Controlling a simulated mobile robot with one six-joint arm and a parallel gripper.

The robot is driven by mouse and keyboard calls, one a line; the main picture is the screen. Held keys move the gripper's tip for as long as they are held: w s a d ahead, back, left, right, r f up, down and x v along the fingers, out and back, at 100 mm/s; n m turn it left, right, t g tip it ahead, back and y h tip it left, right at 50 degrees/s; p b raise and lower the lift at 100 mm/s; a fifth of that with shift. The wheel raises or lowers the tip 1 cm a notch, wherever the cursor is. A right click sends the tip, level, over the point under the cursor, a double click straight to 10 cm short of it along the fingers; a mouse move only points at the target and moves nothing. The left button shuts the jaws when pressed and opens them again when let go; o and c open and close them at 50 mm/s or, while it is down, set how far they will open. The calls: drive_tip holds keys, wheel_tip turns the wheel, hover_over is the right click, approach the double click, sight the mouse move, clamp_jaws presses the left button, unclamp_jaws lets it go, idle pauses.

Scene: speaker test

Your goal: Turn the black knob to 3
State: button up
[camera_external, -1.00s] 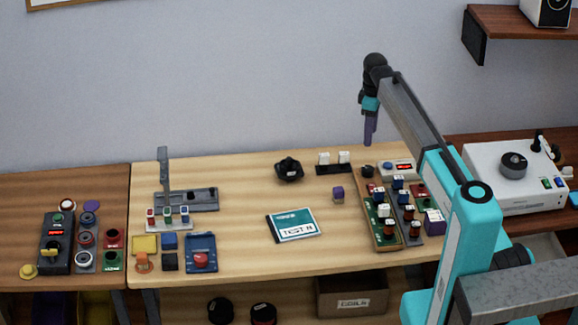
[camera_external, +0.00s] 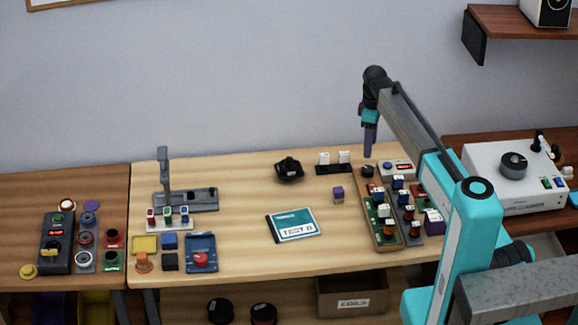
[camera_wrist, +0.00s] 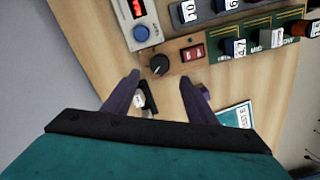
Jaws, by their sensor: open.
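A small black knob (camera_external: 367,171) sits at the far left corner of the wooden board with the coils. In the wrist view the black knob (camera_wrist: 159,65) shows a light pointer mark; I cannot read any numbers around it. My gripper (camera_external: 369,155) hangs fingers down, just above and behind that knob. In the wrist view its two purple fingers (camera_wrist: 160,79) are apart with nothing held; the knob lies just beyond their tips. A larger dark knob (camera_external: 513,165) is on the white box at the right.
Beside the small knob are a red rocker switch (camera_wrist: 192,52) and a box with a blue button (camera_wrist: 141,33). A black strip with white pieces (camera_external: 334,168) stands left of the gripper. A teal booklet (camera_external: 293,225) lies mid-table, with clear wood around it.

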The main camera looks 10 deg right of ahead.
sight(366, 168)
drive_tip(key=shift+f+p, duration=1)
drive_tip(key=shift+f, duration=3.65)
drive_tip(key=c, duration=1.1)
